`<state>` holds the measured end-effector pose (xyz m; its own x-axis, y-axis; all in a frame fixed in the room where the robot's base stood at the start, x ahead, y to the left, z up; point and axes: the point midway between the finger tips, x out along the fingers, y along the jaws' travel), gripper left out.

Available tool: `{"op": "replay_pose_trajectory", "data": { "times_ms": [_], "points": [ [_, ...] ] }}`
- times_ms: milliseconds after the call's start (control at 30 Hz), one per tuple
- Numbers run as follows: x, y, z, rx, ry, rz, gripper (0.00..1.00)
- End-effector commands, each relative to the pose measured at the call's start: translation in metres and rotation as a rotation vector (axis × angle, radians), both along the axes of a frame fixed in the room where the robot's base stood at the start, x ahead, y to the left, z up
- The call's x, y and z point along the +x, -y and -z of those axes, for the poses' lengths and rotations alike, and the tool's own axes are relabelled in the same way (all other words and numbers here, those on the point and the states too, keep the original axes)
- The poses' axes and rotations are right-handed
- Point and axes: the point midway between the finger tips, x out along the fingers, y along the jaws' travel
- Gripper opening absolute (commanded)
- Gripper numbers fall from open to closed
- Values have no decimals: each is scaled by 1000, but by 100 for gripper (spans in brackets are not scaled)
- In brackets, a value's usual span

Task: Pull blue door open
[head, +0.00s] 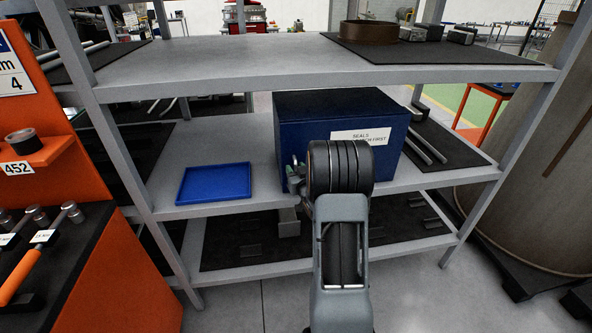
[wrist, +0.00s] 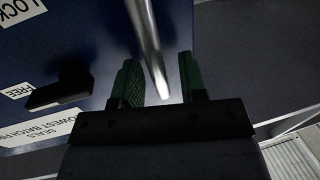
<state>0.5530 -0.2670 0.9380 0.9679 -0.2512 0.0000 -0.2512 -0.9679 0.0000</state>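The blue door is the front face of a blue box (head: 300,150) on the middle shelf, with a white "SEALS" label. In the wrist view the blue door (wrist: 75,45) fills the upper left and carries "LOCK" and "FREE" labels. A black latch lever (wrist: 60,91) points at the "FREE" label. A silver bar handle (wrist: 146,40) reaches down between the two green fingers of my gripper (wrist: 160,85). The fingers are apart, with a gap beside the bar. In the head view my gripper (head: 293,172) is at the box's front left, partly hidden by my wrist.
A blue tray (head: 214,183) lies on the shelf left of the box. Grey rods (head: 425,145) lie to its right. Shelf uprights stand on both sides. An orange cabinet (head: 120,275) is at left, a large brown cylinder (head: 535,190) at right.

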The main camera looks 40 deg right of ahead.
Motion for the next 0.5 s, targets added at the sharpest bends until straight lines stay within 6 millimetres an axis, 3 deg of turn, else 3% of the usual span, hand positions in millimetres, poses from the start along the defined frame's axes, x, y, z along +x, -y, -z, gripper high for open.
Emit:
{"op": "replay_pose_trajectory", "data": {
  "times_ms": [267, 500],
  "points": [
    [1, 0, 0, 0, 0, 0, 38],
    [0, 0, 0, 0, 0, 0, 15]
  ]
}}
